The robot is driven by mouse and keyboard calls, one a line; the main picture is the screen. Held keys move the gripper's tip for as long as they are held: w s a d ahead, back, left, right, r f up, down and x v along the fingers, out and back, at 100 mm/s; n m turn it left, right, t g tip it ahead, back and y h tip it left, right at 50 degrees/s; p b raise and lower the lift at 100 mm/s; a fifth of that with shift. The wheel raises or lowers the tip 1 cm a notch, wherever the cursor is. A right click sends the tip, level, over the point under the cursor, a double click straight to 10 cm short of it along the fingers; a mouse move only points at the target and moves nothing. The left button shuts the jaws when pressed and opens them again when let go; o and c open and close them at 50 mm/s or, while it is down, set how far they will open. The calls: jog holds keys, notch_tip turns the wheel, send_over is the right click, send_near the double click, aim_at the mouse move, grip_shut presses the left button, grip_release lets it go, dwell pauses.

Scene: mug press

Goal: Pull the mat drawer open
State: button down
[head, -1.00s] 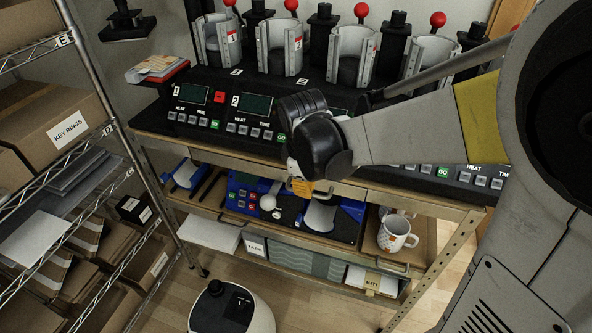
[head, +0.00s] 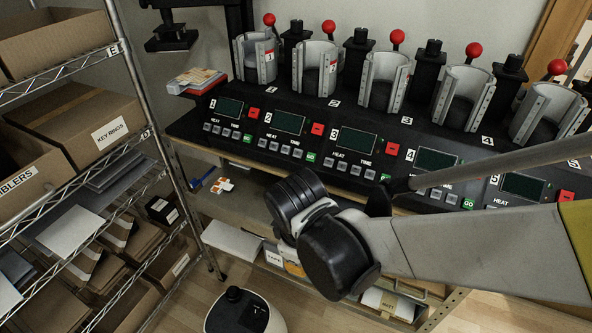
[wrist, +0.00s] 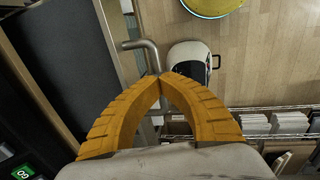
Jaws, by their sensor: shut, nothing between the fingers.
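In the wrist view, my gripper (wrist: 160,80) has its yellow fingers shut, with the tips meeting and nothing between them. A bent silver bar handle (wrist: 150,60) lies right by the fingertips and runs partly behind them; I cannot tell if they touch. The handle stands out from a pale front edge (wrist: 112,35) below the press console, which appears to be the drawer front. I cannot tell how far the drawer is open.
Presses with red knobs stand on the black console (head: 340,150). A wire rack with boxes (head: 85,115) stands at the left. A white bin with a black top (head: 240,312) is on the floor in front; it also shows in the wrist view (wrist: 190,68). A shelf (head: 230,205) runs under the bench.

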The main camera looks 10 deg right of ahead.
jog(key=shift+s+a, duration=0.6)
jog(key=shift+s, duration=0.25)
jog(key=shift+s+a, duration=0.6)
jog(key=shift+s, duration=0.2)
jog(key=c, duration=1.5)
grip_release()
jog(key=shift+r, duration=0.1)
notch_tip(320, 180, up, 12)
jog(key=s+a, duration=0.1)
jog(key=shift+s+a+f, duration=0.15)
jog(key=shift+s+f, duration=0.05)
jog(key=shift+s, duration=0.2)
jog(key=w+d+m+t+y, duration=0.1)
jog(key=w+d+m+t, duration=0.4)
jog(key=d+m, duration=0.6)
jog(key=shift+w+d, duration=0.2)
jog(key=shift+d, duration=1.05)
